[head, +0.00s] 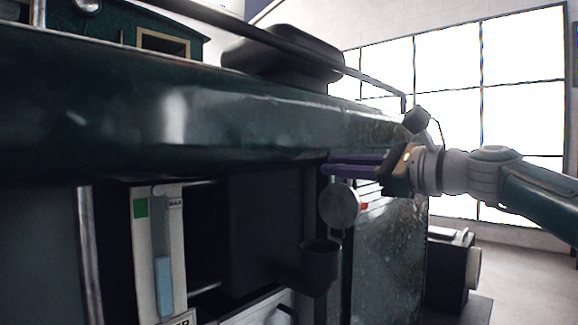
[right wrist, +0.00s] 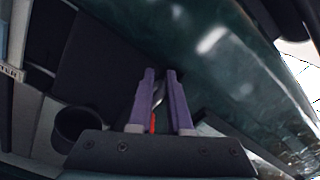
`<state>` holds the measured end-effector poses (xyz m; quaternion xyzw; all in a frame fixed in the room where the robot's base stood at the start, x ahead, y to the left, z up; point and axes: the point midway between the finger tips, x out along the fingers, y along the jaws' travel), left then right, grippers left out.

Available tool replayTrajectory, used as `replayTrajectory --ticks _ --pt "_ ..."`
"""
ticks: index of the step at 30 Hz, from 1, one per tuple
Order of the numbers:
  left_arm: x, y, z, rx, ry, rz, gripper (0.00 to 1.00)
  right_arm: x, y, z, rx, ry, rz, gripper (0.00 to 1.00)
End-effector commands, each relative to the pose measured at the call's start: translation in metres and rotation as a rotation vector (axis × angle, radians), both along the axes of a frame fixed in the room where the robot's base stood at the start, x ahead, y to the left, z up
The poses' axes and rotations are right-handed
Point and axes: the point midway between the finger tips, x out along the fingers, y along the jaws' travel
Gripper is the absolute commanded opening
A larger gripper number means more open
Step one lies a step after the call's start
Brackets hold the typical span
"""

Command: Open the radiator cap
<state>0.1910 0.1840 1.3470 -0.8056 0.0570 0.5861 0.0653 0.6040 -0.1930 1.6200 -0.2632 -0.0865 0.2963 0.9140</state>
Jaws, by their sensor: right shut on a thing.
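The radiator cap looks to be the round grey disc (head: 340,205) on the tram's side, standing on edge above a dark cup-shaped neck (head: 320,264). The neck's mouth is open and also shows in the right wrist view (right wrist: 78,122). My right gripper (head: 326,165) reaches in from the right, its purple fingers at the disc's upper edge. In the right wrist view the fingers (right wrist: 160,74) are close together on a thin grey piece, which seems to be the cap's edge. A small red part (right wrist: 153,122) shows between them. My left gripper is not in view.
The tram's dark green body (head: 150,110) overhangs just above the fingers. A level gauge (head: 160,250) marked MAX is at the left. A black box-like unit (head: 450,268) stands at the lower right. Open floor and large windows (head: 500,100) lie beyond.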

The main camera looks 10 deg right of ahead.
Motion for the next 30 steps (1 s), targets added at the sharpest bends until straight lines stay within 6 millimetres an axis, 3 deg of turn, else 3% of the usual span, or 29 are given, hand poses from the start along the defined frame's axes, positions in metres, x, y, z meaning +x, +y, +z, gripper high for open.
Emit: replayTrajectory --ticks 1,2,8,20,30 --pt "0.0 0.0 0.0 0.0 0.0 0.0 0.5 0.0 0.001 -0.004 -0.006 0.006 0.001 0.0" --pt "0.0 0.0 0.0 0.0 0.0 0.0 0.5 0.0 0.001 -0.004 -0.005 0.006 0.001 0.2" --pt "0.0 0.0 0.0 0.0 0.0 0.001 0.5 0.0 0.001 -0.003 -0.004 0.004 0.001 0.41" --pt "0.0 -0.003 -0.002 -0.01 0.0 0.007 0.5 -0.007 -0.006 -0.003 -0.004 0.001 -0.001 0.41" --pt "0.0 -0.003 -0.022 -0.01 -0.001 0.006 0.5 -0.048 -0.035 -0.007 -0.008 0.0 -0.002 0.41"
